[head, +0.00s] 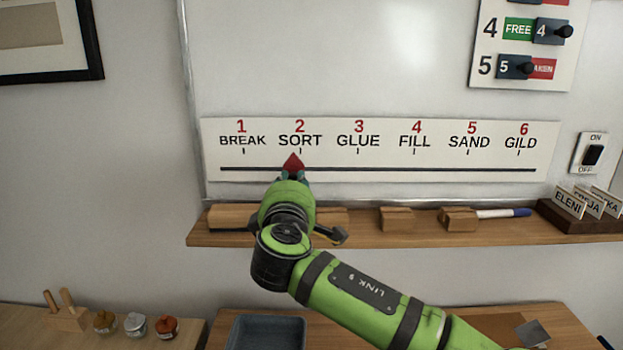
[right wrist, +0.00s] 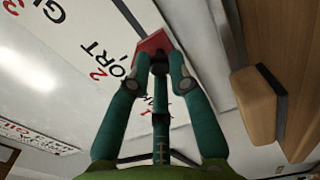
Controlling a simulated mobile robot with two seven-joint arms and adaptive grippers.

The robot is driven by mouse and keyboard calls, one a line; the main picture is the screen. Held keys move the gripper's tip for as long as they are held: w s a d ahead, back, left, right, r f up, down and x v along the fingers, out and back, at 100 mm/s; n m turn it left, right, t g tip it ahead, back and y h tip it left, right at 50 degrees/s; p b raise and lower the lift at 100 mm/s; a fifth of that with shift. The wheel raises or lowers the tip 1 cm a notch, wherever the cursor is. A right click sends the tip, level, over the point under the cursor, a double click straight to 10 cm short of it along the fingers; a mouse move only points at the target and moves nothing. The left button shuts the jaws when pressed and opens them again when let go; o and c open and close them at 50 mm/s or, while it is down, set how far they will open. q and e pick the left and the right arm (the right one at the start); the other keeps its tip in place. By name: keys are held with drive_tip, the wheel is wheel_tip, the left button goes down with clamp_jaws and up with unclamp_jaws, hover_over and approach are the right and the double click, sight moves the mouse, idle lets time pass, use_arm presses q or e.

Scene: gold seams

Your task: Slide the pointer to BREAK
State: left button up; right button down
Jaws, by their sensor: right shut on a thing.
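The red pointer (head: 292,162) sits on the dark slot of the white label strip (head: 400,177), just below and slightly left of the SORT mark, number 2. The word BREAK (head: 243,141), number 1, is at the strip's left end. My right gripper (head: 292,178) reaches up to the pointer from below. The gripper hides the pointer's lower part in the head view. My left gripper is not in view.
A wooden ledge (head: 360,236) runs under the strip with wooden blocks, a blue-capped marker (head: 505,213) and name cards (head: 570,200). A switch (head: 592,154) is at right. The slot between pointer and BREAK is clear.

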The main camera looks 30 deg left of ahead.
drive_tip(key=shift+a, duration=0.1)
drive_tip(key=c, duration=1.1)
unclamp_jaws()
drive_tip(key=shift+c, duration=0.2)
drive_tip(key=v, duration=1.2)
